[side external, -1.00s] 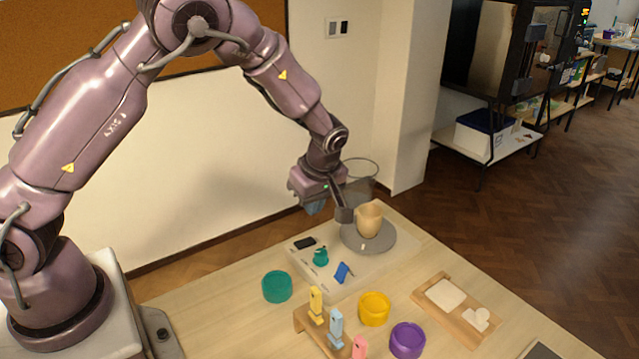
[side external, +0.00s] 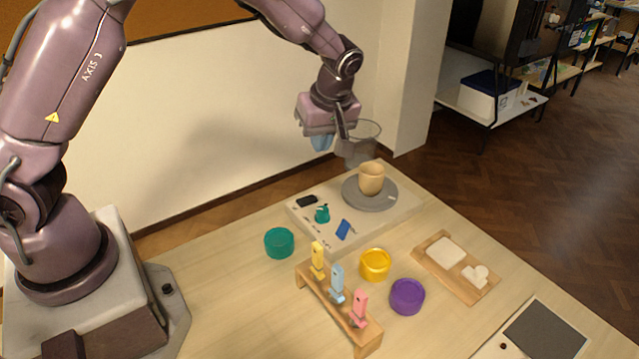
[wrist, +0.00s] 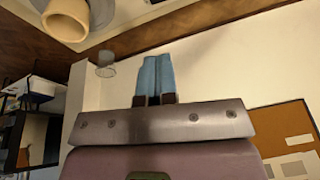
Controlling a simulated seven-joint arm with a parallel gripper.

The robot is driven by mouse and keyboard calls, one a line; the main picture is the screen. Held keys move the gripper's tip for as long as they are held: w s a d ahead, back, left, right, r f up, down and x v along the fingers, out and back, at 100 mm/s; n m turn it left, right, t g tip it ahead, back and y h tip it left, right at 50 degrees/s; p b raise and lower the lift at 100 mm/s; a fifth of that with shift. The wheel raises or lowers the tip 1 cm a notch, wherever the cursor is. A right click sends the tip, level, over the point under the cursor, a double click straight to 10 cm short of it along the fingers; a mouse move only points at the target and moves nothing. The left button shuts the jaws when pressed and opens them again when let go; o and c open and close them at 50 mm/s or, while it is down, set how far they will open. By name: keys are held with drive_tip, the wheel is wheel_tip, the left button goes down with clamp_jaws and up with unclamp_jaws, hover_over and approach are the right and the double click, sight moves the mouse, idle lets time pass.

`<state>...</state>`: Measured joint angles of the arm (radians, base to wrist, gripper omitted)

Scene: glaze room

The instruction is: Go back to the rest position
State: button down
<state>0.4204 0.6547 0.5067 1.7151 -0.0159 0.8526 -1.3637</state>
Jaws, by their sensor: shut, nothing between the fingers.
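My gripper (side external: 322,143) is raised above the back of the table, to the left of and higher than the tan clay cup (side external: 371,178). Its blue fingers are together with nothing between them, as the wrist view (wrist: 157,75) also shows. The cup stands upright on a grey round wheel (side external: 386,203) and is apart from the gripper. In the wrist view the cup (wrist: 67,17) is at the upper left, cut by the frame edge.
A rack with yellow, blue and pink tools (side external: 337,284) stands at the table's middle. Around it are teal (side external: 279,242), yellow (side external: 375,264) and purple (side external: 407,296) round containers. A wooden board (side external: 430,262) with white pieces lies to the right. A clear cylinder (side external: 362,150) is behind the wheel.

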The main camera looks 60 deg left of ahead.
drive_tip(key=s+d+r+m+t+h, duration=0.2)
drive_tip(key=s+r+m+t, duration=0.1)
drive_tip(key=s+r+m, duration=0.75)
drive_tip(key=s+d+r+m+t+h, duration=0.1)
drive_tip(key=s+d+r+m+t, duration=0.15)
drive_tip(key=s+r+m, duration=0.75)
drive_tip(key=n+g+y, duration=0.3)
drive_tip(key=n+g, duration=0.3)
drive_tip(key=n, duration=1.7)
approach(301, 200)
drive_tip(key=x, duration=0.5)
drive_tip(key=shift+a+f, duration=0.3)
drive_tip(key=shift+a, duration=0.05)
drive_tip(key=shift+f, duration=0.55)
